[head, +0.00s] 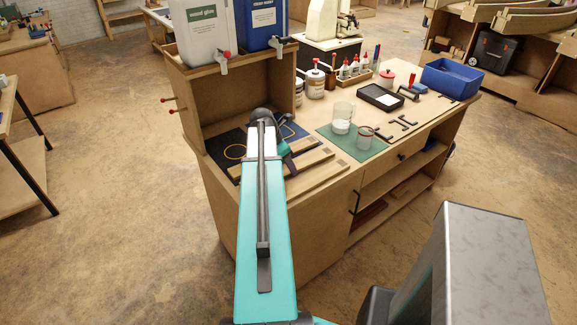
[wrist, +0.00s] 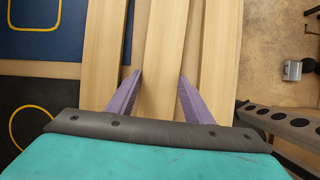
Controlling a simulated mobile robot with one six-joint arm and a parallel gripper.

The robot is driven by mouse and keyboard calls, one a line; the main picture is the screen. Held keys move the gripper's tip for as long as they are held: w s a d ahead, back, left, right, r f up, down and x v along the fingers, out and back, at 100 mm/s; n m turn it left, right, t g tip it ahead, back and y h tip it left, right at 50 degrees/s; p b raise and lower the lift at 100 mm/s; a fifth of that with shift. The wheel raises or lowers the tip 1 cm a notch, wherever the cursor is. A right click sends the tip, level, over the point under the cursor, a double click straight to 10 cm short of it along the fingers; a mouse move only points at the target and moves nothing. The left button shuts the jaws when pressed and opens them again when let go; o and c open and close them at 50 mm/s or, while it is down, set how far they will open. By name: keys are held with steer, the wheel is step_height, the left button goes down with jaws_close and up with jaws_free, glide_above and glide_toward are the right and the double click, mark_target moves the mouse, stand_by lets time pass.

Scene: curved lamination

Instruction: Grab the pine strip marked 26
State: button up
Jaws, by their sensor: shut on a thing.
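Pale wooden strips lie side by side on the bench. In the wrist view there are three: a left strip (wrist: 106,35), a middle strip (wrist: 163,40) and a right strip (wrist: 218,50). My gripper (wrist: 160,75) has its two purple fingers on either side of the middle strip and is shut on it. The strip appears to lie level with its neighbours. In the head view the strips (head: 322,176) show at the bench's near edge, partly hidden by my arm. No number is readable, so I cannot tell which strip is marked 26.
Dark mats with yellow outlines (wrist: 36,120) lie left of the strips. On the bench, a green mat (head: 350,146) holds a clear beaker (head: 342,117) and a small jar (head: 365,139). A wooden shelf box with a white jug (head: 203,35) and a blue jug (head: 262,22) stands behind.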

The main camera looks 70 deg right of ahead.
mark_target(287, 168)
step_height(287, 168, up, 10)
steer(key=b, duration=0.2)
steer(key=shift+f, duration=0.25)
stand_by(0.8)
